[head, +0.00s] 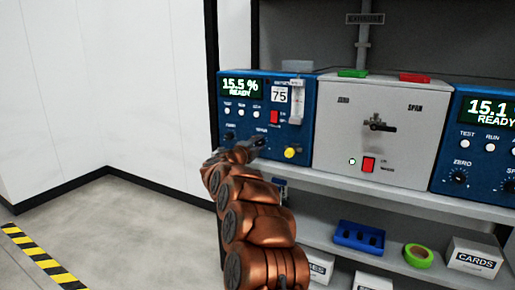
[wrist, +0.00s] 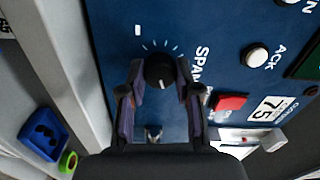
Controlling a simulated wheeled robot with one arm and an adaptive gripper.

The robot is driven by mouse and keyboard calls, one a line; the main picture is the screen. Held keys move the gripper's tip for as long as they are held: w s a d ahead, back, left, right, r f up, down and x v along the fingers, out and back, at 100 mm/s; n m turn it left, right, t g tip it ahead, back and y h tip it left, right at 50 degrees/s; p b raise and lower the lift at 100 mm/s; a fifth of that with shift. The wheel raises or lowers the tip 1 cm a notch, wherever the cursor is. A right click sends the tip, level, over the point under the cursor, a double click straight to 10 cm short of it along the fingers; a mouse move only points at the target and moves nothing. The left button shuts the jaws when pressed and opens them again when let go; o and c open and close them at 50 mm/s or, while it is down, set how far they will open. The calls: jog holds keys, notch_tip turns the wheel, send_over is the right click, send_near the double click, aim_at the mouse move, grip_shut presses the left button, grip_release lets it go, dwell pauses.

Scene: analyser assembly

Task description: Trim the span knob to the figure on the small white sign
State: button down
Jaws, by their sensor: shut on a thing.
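The span knob (wrist: 159,71) is a dark round knob on the blue analyser panel (wrist: 120,25), beside the "SPAN" lettering in the wrist view. White tick marks fan out at its upper side in that picture. My gripper (wrist: 160,75) has one finger on each side of the knob and is shut on it. In the head view my gripper (head: 253,143) is at the lower part of the left blue analyser (head: 255,118), and covers the knob. The small white sign (head: 279,95) reads 75; it also shows in the wrist view (wrist: 267,109). The analyser's display (head: 241,87) reads 15.5 % READY.
A red button (head: 274,117) and a yellow knob (head: 290,153) are close to my gripper. A grey unit (head: 375,120) with a handle stands to the right, then another blue analyser (head: 480,140) reading 15.1. A blue tray (head: 359,238) and green tape (head: 418,255) lie on the lower shelf.

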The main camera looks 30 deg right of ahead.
jog(key=shift+s+d+m, duration=0.1)
jog(key=shift+m, duration=0.2)
jog(key=c, duration=0.8)
grip_release()
jog(key=shift+a, duration=0.2)
jog(key=shift+s+a, duration=0.25)
jog(key=shift+a, duration=0.25)
jog(key=v, duration=1)
jog(key=shift+s+a, duration=0.2)
jog(key=shift+s, duration=0.1)
